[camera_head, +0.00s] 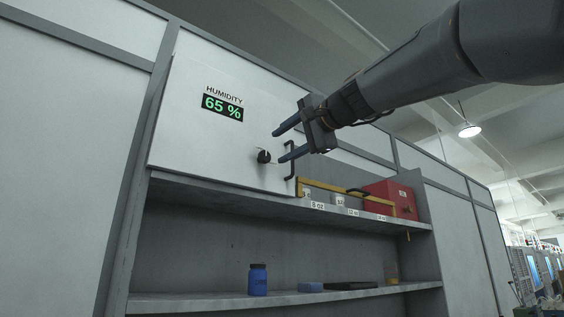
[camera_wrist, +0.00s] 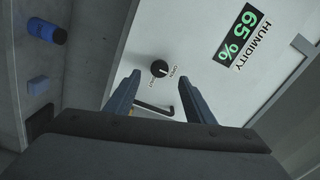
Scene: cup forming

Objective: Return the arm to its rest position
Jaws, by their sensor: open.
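My gripper (camera_head: 281,146) is open and empty, with two blue-grey fingers apart. In the head view it is raised in front of the white cabinet panel (camera_head: 185,120), close to a black knob (camera_head: 264,156) and a dark handle (camera_head: 290,160). In the wrist view the fingers of my gripper (camera_wrist: 152,88) point toward the panel (camera_wrist: 180,30). The knob (camera_wrist: 160,68) shows just beyond and between the fingertips, and the handle (camera_wrist: 155,108) shows between the fingers. I cannot tell the exact gap between the fingertips and the panel. The arm reaches in from the upper right.
A humidity display (camera_head: 222,107) reads 65 %. The shelf below holds a yellow rail (camera_head: 345,197), size labels and a red box (camera_head: 393,196). A lower shelf holds a blue bottle (camera_head: 257,279), a blue block (camera_head: 310,287) and a dark flat item (camera_head: 350,286). A ceiling lamp (camera_head: 469,130) hangs at right.

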